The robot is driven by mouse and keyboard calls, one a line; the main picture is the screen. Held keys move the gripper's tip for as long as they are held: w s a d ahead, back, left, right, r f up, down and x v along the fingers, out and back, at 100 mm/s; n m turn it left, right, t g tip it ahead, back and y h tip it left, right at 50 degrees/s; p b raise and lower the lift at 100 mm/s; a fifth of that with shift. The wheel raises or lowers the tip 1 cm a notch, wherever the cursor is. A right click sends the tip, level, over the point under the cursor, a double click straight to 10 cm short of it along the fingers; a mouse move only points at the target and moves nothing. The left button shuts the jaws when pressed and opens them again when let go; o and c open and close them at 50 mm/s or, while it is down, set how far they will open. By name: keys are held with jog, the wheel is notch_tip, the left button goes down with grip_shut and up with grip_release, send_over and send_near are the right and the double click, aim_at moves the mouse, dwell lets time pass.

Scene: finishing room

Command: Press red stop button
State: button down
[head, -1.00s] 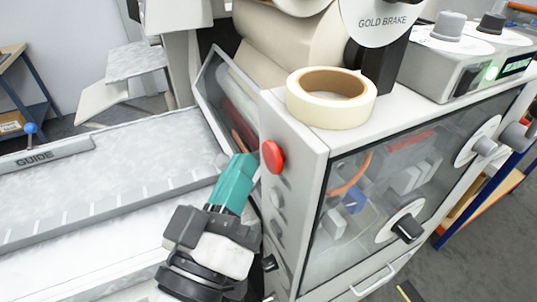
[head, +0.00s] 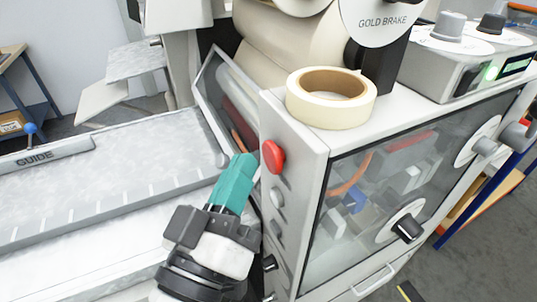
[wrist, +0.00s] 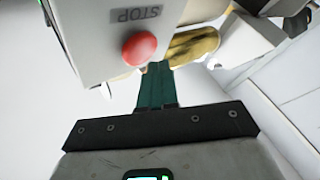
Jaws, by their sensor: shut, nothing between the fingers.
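The red stop button (head: 272,157) is a round red dome on the narrow end face of the grey machine cabinet (head: 297,139). It also shows in the wrist view (wrist: 139,48), beside an upside-down STOP label (wrist: 136,14). My gripper (head: 242,160) has teal fingers that are shut and empty. In the head view the fingertips are just left of the button and close to it. In the wrist view the fingertips (wrist: 158,66) are just below and right of the button. I cannot tell whether they touch it.
A tape roll (head: 331,97) lies on the cabinet top above the button. Grey knobs (head: 277,198) sit below the button on the same face. A clear window panel (head: 226,105) stands left of the cabinet. A flat bed with a GUIDE bar (head: 45,152) spreads to the left.

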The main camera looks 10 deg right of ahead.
jog(key=shift+d, duration=0.1)
jog(key=shift+w+d+b, duration=0.1)
jog(key=shift+d+b, duration=0.2)
jog(key=shift+w+d, duration=0.1)
jog(key=shift+d, duration=0.35)
dwell(1.0)
jog(key=shift+a+b, duration=0.15)
jog(key=shift+b, duration=0.15)
jog(key=shift+s+a, duration=0.2)
jog(key=shift+a, duration=0.45)
jog(key=shift+a+b, duration=0.1)
jog(key=shift+b, duration=0.2)
jog(key=shift+s+a+b, duration=0.2)
jog(key=shift+s+a, duration=0.05)
jog(key=shift+a, duration=0.55)
jog(key=shift+s+a+b, duration=0.2)
jog(key=shift+a+b, duration=0.05)
jog(key=shift+a, duration=0.5)
jog(key=shift+s+a+b, duration=0.2)
jog(key=shift+s+a, duration=0.05)
jog(key=shift+a, duration=0.55)
